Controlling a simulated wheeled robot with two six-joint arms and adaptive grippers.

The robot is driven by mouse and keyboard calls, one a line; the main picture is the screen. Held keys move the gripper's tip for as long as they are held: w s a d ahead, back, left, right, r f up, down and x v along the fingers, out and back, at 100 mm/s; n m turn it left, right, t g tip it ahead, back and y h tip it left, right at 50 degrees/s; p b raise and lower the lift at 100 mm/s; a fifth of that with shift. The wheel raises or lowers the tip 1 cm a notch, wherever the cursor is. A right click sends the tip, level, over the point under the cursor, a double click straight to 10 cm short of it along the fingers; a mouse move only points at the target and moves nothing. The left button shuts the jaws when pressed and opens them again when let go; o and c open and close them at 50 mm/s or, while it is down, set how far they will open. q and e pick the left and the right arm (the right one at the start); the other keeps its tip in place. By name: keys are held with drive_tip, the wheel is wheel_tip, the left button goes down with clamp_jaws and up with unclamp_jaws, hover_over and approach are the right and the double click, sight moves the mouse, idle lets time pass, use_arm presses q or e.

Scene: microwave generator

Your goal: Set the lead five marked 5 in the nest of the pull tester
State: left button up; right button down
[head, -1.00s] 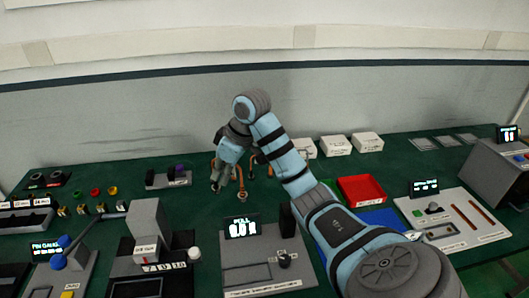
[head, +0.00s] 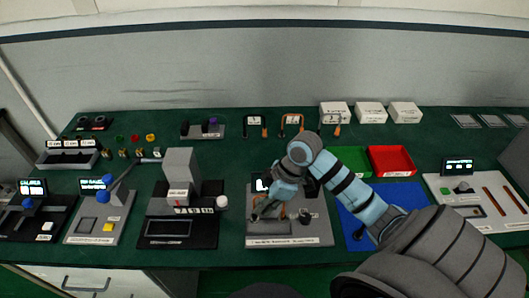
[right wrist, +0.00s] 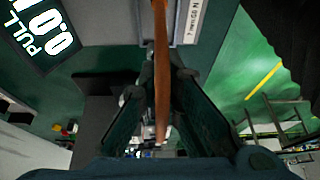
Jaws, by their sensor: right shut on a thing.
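My right gripper (head: 268,207) is over the pull tester (head: 312,238) in the head view, its jaws shut on an orange-brown lead (right wrist: 161,60). In the right wrist view the lead runs lengthwise between the two fingers (right wrist: 163,80). No number can be read on it. The tester's display (right wrist: 40,38) reads PULL with zeros in the wrist view; my gripper partly covers it in the head view. The nest is partly hidden by my gripper, and I cannot tell whether the lead touches it. My left gripper is not in view.
Orange leads with white tags (head: 292,121) stand at the back, before white boxes (head: 370,113). A green tray (head: 352,160), red tray (head: 391,160) and blue mat (head: 350,222) lie right of the tester. A grey press (head: 180,172) stands close on its left.

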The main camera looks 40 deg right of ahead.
wheel_tip(320, 180, down, 3)
drive_tip(key=shift+s+a+f, duration=0.1)
drive_tip(key=shift+f, duration=0.35)
drive_tip(key=shift+f, duration=0.15)
drive_tip(key=c, duration=1.8)
unclamp_jaws()
drive_tip(key=shift+d+r, duration=0.2)
drive_tip(key=shift+r, duration=0.3)
drive_tip(key=p+v, duration=0.1)
drive_tip(key=v, duration=1)
drive_tip(key=shift+r, duration=0.2)
